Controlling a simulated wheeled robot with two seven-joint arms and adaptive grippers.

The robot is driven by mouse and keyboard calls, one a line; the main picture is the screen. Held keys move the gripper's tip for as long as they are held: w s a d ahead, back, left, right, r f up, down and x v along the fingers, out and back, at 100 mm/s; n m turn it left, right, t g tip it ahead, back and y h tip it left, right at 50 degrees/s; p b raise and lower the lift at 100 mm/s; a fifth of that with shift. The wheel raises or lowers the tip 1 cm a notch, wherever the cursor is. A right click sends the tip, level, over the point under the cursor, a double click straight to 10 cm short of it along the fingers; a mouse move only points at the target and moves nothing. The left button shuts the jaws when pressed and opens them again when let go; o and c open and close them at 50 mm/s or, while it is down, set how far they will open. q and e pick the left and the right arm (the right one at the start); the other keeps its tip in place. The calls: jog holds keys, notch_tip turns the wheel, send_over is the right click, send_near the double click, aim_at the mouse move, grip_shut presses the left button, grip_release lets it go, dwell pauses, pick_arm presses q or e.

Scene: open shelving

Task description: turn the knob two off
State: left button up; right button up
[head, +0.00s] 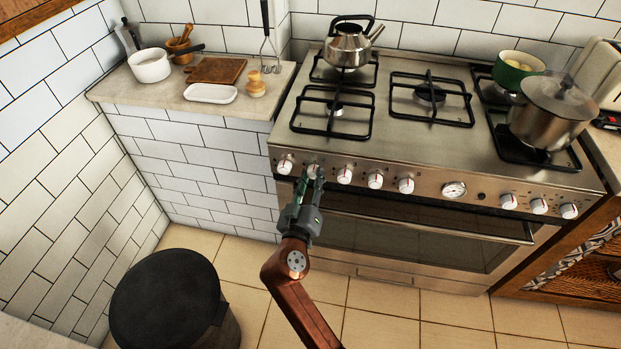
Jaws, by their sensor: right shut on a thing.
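A steel gas stove (400,160) has a row of white knobs along its sloped front panel. My right gripper (311,176) is at the second knob (313,170) from the left, with its fingers shut on it. The fingers partly cover this knob, so its marked angle cannot be read. The first knob (285,166) is just left of the gripper and the third knob (345,175) is just right of it; both appear clear of the fingers. My left gripper is not in view.
A steel kettle (349,45) stands on the back left burner. A steel pot (551,112) and a green pot (516,68) stand at the right. The oven handle (430,227) runs below the knobs. A black bin (166,300) stands on the floor at left.

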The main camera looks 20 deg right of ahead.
jog(key=shift+f, duration=0.1)
dwell(0.3)
jog(key=o, duration=1.2)
jog(key=shift+c, duration=0.2)
jog(key=v, duration=0.7)
jog(key=shift+s+a, duration=0.2)
